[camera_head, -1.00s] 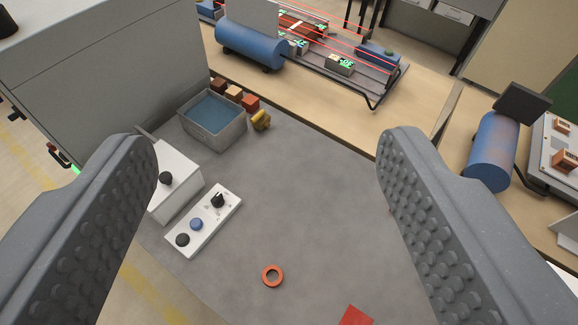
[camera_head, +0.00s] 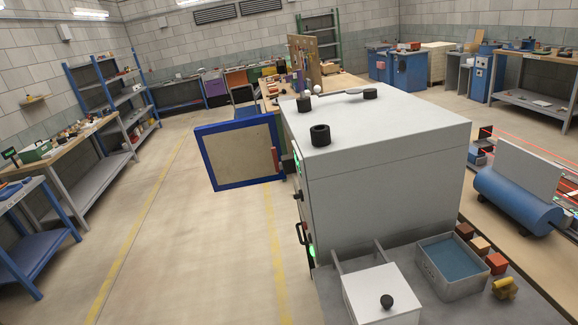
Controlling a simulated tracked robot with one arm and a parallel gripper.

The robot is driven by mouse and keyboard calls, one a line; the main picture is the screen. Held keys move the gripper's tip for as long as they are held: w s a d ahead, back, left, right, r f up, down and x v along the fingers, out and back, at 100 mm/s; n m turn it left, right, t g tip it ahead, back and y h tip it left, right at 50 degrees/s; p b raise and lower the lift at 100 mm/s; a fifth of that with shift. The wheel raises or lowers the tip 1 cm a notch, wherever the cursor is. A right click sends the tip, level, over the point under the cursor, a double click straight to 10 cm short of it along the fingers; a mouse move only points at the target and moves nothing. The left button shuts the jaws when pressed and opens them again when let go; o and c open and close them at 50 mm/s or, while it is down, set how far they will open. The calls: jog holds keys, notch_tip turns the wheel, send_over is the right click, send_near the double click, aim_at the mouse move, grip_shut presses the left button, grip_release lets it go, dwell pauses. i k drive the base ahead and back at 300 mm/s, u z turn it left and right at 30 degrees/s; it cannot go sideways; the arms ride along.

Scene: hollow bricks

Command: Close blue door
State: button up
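The blue door (camera_head: 240,155) has a blue frame around a beige panel. It stands open, swung out to the left of a grey-white box-shaped cabinet (camera_head: 390,185). Its right edge meets the cabinet's left side, where a small reddish-brown piece shows. The cabinet's front opening faces left and is mostly hidden from this angle. My gripper is not in view, so I cannot see its fingers or how far it is from the door.
A black ring-shaped knob (camera_head: 320,135) sits on the cabinet top. A white box with a black knob (camera_head: 384,298) and a grey bin with blue inside (camera_head: 452,264) stand in front. Open floor (camera_head: 190,245) lies left of the cabinet, below the door.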

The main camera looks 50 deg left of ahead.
aim_at(237, 153)
jog(key=u, duration=2.5)
jog(key=i, duration=6.5)
